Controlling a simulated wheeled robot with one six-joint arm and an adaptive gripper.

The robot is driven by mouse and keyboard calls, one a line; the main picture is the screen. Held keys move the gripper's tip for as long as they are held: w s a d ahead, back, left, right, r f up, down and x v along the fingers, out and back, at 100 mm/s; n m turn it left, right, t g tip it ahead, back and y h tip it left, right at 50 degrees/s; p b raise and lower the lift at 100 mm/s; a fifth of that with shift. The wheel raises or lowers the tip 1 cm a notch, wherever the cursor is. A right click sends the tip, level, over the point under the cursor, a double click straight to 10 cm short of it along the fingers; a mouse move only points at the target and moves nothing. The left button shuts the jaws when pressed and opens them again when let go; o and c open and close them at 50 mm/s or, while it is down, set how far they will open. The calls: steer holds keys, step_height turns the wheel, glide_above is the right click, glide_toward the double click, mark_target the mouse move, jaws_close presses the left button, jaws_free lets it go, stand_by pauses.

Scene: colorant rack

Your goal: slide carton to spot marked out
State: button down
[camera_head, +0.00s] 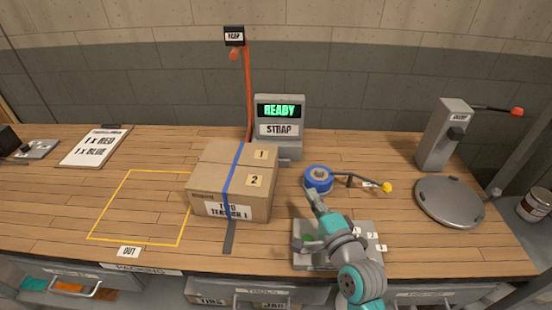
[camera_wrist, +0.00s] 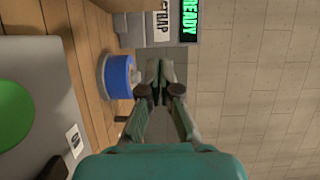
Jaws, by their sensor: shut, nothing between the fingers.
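The carton (camera_head: 222,188) is a closed brown box with a blue strap around it and labels "1" and "2". It stands on the bench in the head view, just right of the yellow outlined spot (camera_head: 113,207), which has an "OUT" label (camera_head: 129,251) at its front. The carton's left side is close to the outline's right edge, and the spot is empty. My gripper (camera_head: 312,197) is right of the carton, apart from it. In the wrist view my gripper (camera_wrist: 160,75) is shut and empty. The carton does not show there.
A blue tape roll (camera_head: 318,179) stands right of the carton, and it also shows in the wrist view (camera_wrist: 117,76). The strap machine (camera_head: 280,128) reading "READY" is behind. A grey panel (camera_head: 318,262), a round plate (camera_head: 449,201) and a clipboard (camera_head: 95,147) are on the bench.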

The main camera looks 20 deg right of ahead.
steer(key=w+a, duration=0.4)
steer(key=w, duration=0.7)
steer(key=shift+w+a, duration=0.35)
